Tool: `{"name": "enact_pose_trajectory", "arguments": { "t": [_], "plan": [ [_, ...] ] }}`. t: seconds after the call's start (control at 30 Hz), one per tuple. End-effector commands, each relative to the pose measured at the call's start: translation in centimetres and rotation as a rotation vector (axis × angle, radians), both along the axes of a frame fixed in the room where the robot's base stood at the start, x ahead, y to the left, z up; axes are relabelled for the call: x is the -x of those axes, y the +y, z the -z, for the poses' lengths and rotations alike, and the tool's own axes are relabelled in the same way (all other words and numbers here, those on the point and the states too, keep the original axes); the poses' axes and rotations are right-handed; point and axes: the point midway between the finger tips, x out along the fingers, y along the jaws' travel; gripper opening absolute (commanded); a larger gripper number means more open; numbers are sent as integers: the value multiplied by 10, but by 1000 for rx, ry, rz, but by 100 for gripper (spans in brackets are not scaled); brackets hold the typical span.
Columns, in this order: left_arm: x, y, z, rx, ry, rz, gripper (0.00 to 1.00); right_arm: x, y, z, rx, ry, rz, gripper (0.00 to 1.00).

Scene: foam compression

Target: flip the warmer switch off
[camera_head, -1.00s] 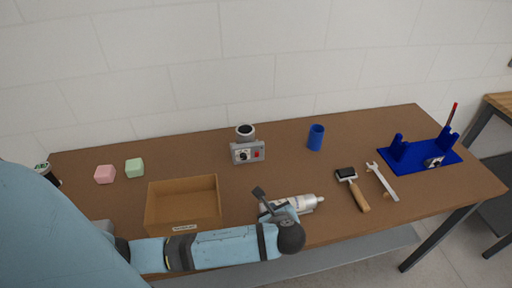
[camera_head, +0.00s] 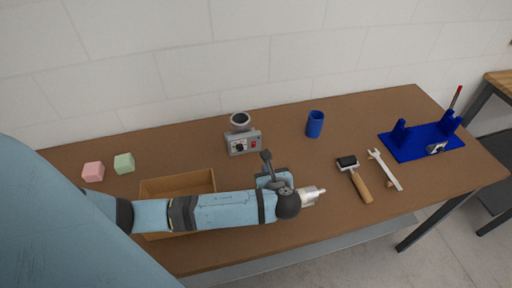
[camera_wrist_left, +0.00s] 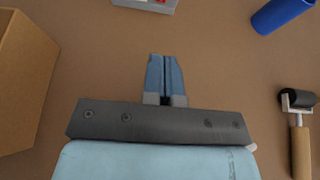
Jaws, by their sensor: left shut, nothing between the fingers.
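The warmer (camera_head: 243,143) is a small grey box with a dark knob, a red switch (camera_head: 254,143) and a round cup-like top, standing near the back middle of the table. In the left wrist view only its lower front edge (camera_wrist_left: 145,4) shows at the top. My left gripper (camera_head: 266,156) is shut and empty, in front of the warmer and apart from it. Its closed fingers (camera_wrist_left: 165,75) point toward the warmer in the left wrist view. Whether the switch is on or off is too small to tell. My right gripper is not in view.
An open cardboard box (camera_head: 178,184) is left of my gripper. A white tube (camera_head: 311,195) lies partly hidden behind my wrist. A blue cup (camera_head: 315,124), a roller (camera_head: 354,178), a wrench (camera_head: 385,169) and a blue stand (camera_head: 421,143) are to the right. Pink (camera_head: 93,171) and green blocks (camera_head: 124,163) are left.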

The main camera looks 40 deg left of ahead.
Motion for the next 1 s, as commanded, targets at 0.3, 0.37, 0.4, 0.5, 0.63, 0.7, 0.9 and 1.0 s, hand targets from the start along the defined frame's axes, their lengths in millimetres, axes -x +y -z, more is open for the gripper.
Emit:
{"name": "enact_pose_trajectory", "arguments": {
  "t": [0.3,0.37,0.4,0.5,0.63,0.7,0.9,1.0],
  "plan": [
    [-19,22,11,-2,1,-1,0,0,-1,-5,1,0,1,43],
    [-26,31,17,-2,1,-2,0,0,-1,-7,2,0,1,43],
    [-31,38,20,-2,1,-4,0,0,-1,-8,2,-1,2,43],
    [-45,53,29,-3,0,-2,0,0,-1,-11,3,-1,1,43],
    [-60,71,41,-1,1,-3,0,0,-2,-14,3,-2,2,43],
    [-68,80,37,-1,-2,-3,0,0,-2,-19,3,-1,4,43],
    [-82,96,36,2,-1,-1,0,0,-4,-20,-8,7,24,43],
    [-84,99,36,2,0,-2,0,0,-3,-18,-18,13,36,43]
  ]
}}
